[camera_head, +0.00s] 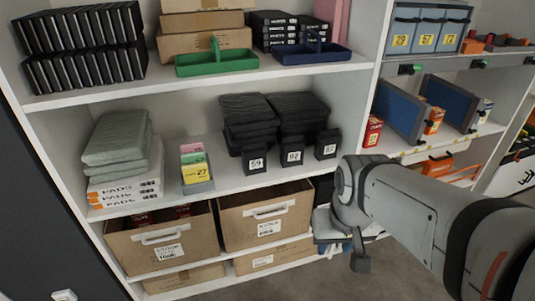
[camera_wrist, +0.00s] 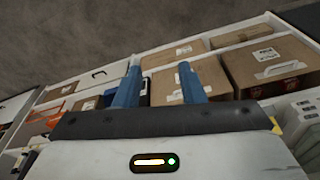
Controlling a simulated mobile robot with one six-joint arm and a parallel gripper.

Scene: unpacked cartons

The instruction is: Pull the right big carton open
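The right big carton (camera_head: 240,228) is brown, with a pale handle and a white label on its front. It sits in the lower shelf bay, beside the left big carton (camera_head: 190,245). In the wrist view, which looks inverted, the right big carton (camera_wrist: 218,76) is partly hidden behind my fingers. The left big carton (camera_wrist: 262,75) is to its right there. My gripper (camera_wrist: 158,88) shows two blue fingers spread apart with nothing between them. In the head view my gripper is right of the right big carton, partly hidden by my wrist; contact is not visible.
Smaller cartons (camera_head: 272,259) lie on the bottom shelf below the big ones. Grey floor (camera_head: 310,285) in front of the unit is clear.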

